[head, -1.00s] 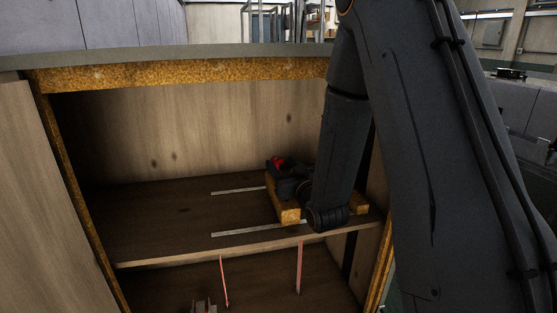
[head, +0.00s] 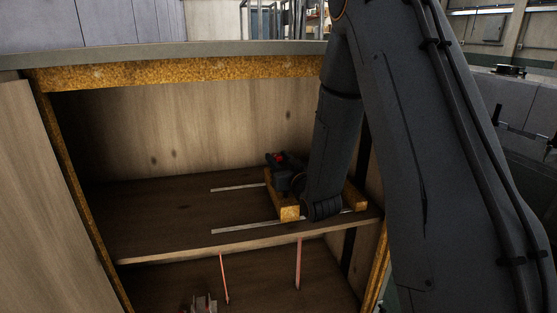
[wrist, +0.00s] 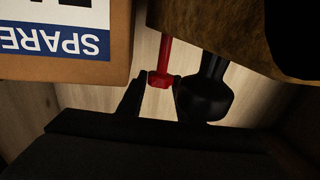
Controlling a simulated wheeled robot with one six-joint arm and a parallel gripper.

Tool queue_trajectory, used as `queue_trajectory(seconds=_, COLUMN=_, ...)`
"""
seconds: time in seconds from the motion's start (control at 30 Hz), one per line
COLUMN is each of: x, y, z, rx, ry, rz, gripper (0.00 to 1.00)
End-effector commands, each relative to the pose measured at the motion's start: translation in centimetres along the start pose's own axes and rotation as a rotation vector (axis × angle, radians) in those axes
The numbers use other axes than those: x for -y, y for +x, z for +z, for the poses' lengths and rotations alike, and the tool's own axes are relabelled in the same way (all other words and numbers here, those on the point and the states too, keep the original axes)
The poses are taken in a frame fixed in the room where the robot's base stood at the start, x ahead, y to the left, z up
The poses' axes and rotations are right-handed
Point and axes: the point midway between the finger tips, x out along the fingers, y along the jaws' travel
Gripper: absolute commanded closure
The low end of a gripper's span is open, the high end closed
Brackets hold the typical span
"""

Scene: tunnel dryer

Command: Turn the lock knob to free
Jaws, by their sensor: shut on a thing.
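The lock knob appears to be the red piece (wrist: 160,78), a narrow bar with a blocky end, in the wrist view. A dark finger stands close on its left, and a dark tip shows on its right. My gripper (wrist: 157,88) is shut on it. In the head view a small red spot (head: 279,157) shows by the dark wrist and gripper, on the shelf inside the cabinet. My arm hides much of that spot, and the knob's exact angle cannot be told.
A black bulbous part (wrist: 204,95) stands right of the red piece. A box labelled SPARE (wrist: 65,66) is close on the left.

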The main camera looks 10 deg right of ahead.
Motion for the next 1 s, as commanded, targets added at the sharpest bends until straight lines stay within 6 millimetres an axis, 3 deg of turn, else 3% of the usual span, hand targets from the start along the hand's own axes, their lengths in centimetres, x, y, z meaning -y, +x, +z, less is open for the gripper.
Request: queue_trajectory(seconds=1.0, x=-1.3, y=0.4, z=0.1, rx=0.000, ry=-0.001, rz=-0.599, gripper=0.90)
